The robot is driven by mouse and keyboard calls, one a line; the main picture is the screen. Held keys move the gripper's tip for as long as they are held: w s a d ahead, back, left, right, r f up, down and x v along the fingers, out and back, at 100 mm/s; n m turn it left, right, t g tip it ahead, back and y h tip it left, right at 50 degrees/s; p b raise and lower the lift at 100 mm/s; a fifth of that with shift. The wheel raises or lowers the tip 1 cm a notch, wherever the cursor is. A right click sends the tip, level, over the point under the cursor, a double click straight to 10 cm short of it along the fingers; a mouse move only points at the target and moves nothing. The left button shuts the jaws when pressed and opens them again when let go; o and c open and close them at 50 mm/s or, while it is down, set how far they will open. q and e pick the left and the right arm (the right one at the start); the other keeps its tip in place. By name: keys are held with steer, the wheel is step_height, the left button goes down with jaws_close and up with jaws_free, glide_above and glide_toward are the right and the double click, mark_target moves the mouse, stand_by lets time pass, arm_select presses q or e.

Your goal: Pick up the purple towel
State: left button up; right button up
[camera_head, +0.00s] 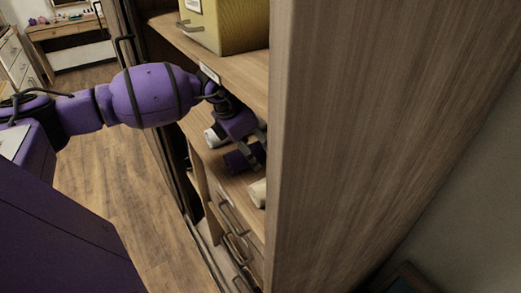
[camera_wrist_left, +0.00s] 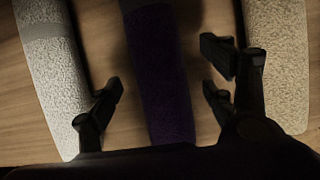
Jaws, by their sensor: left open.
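The purple towel (camera_head: 236,161) is rolled up and lies on a wooden shelf inside the cabinet. In the left wrist view the purple towel (camera_wrist_left: 160,80) runs lengthwise down the middle of the picture. My left gripper (camera_head: 254,156) reaches into the cabinet at this towel, and its hand partly hides it in the head view. In the left wrist view my left gripper (camera_wrist_left: 163,84) is open, with fingers on both sides of the purple towel and gaps showing between them and it. My right gripper is not in view.
A white rolled towel (camera_wrist_left: 52,80) lies left of the purple one, and a beige rolled towel (camera_wrist_left: 278,65) lies right. A yellow box (camera_head: 238,25) stands on the shelf above. The cabinet's side panel (camera_head: 380,120) closes off the right. Drawers (camera_head: 232,222) lie below.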

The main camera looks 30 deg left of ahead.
arm_select(q)
steer(key=shift+w+d, duration=0.35)
steer(key=shift+w, duration=0.4)
steer(key=shift+w+d+f, duration=0.1)
steer(key=shift+w+f, duration=0.05)
steer(key=shift+w, duration=0.1)
steer(key=shift+w+f, duration=0.1)
steer(key=shift+f, duration=0.3)
steer(key=c, duration=1.3)
steer(key=shift+c, duration=0.2)
steer(key=shift+r, duration=0.2)
